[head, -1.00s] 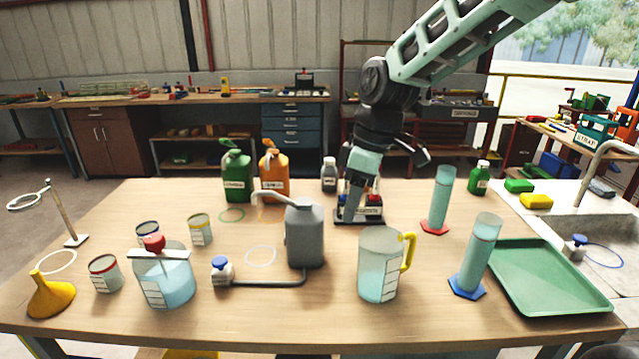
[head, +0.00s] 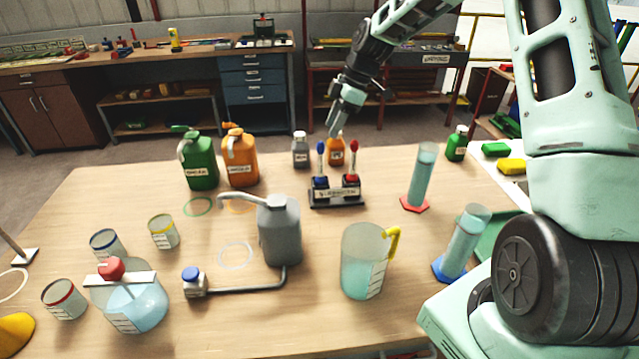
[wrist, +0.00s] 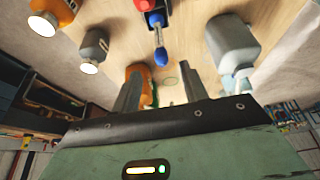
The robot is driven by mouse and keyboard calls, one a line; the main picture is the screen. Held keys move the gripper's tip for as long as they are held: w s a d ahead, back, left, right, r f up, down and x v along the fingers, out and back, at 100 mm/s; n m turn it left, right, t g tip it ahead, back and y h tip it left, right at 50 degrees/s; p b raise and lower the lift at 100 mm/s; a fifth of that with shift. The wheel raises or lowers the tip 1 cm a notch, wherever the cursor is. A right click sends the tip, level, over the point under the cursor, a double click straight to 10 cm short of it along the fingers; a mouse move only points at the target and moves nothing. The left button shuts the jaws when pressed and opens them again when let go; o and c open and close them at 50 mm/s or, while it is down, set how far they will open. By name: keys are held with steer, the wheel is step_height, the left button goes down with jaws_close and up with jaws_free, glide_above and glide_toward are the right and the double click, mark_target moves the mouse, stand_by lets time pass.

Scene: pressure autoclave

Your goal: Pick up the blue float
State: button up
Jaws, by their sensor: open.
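The blue float (head: 320,150) stands upright, blue tip up, on the left of the small labelled rack (head: 337,194) near the table's far middle. A red float (head: 353,150) stands to its right. My gripper (head: 334,127) is open and empty, apart from the floats; in the head view it shows just above and right of the blue tip. In the wrist view the blue float's tip (wrist: 162,58) lies just beyond the gap between the open fingers (wrist: 160,74). The float's lower end is hidden in the rack.
A grey bottle (head: 300,150) and a small orange bottle (head: 336,149) stand behind the rack. Green (head: 199,163) and orange (head: 240,158) jugs are to the left. A clear jug (head: 362,262) and cylinders (head: 421,176) stand nearer and right. Bare table lies before the rack.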

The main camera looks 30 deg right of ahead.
mark_target(319, 154)
steer(key=p+x, duration=0.2)
steer(key=x, duration=0.2)
steer(key=p+x, duration=0.2)
steer(key=x, duration=0.3)
steer(key=shift+a+f, duration=0.15)
steer(key=shift+a, duration=0.2)
steer(key=shift+w+f, duration=0.1)
steer(key=shift+f, duration=0.35)
jaws_close()
